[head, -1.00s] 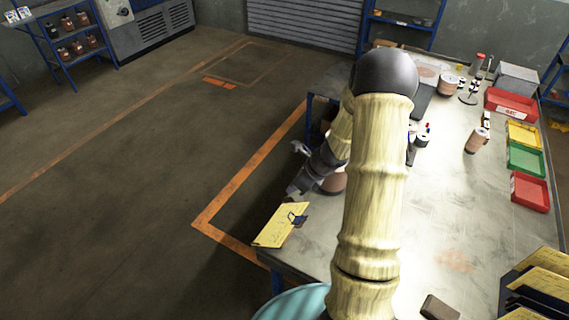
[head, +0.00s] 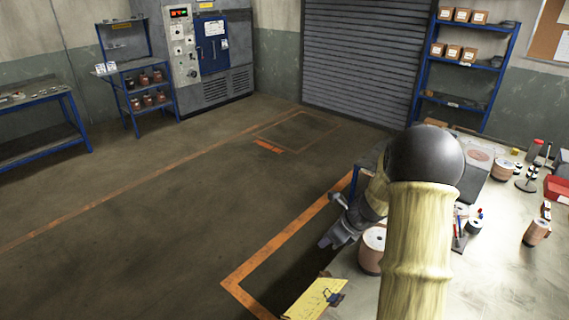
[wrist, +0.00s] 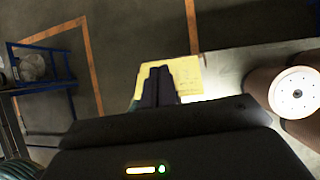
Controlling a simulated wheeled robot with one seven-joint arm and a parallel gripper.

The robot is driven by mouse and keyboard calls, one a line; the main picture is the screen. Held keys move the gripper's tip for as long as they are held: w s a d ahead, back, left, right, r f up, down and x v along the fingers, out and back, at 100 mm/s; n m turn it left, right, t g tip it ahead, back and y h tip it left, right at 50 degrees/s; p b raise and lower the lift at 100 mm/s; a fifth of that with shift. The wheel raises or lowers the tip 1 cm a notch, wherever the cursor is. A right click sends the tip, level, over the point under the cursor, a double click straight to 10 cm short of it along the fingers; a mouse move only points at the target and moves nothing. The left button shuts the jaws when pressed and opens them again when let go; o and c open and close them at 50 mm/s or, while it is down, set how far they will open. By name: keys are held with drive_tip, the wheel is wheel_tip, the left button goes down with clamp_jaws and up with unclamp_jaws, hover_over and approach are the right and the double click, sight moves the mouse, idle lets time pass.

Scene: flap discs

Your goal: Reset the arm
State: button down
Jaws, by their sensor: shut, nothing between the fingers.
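My arm, with pale ribbed links and a dark round joint, rises at the right of the head view. My gripper (head: 332,236) hangs past the left edge of the workbench (head: 395,282), near the copper-coloured spool. In the wrist view the fingers (wrist: 160,84) lie together with nothing between them. A yellow clipboard (head: 313,298) lies at the bench's left edge in the head view. It also shows behind the fingers in the wrist view (wrist: 186,72), and how far apart they are is hard to tell.
A copper-coloured spool (head: 371,252) stands on the bench close to my gripper. More spools (head: 537,232) and a red bin (head: 559,188) are on the bench further right. A blue shelf (head: 470,65) stands against the back wall. The floor to the left is open.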

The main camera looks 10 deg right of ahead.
drive_tip(key=s+a+n+h+b, duration=0.2)
drive_tip(key=s+a+n+b, duration=0.1)
drive_tip(key=s+n, duration=0.7)
drive_tip(key=s+a+n+g+h+b, duration=0.1)
drive_tip(key=s+a+n+h+b, duration=0.2)
drive_tip(key=s+n, duration=0.6)
drive_tip(key=a+n+b, duration=0.1)
drive_tip(key=n+b, duration=0.1)
drive_tip(key=n, duration=0.6)
drive_tip(key=shift+s+f+n, duration=0.3)
drive_tip(key=shift+s+f, duration=0.1)
drive_tip(key=shift+a, duration=0.1)
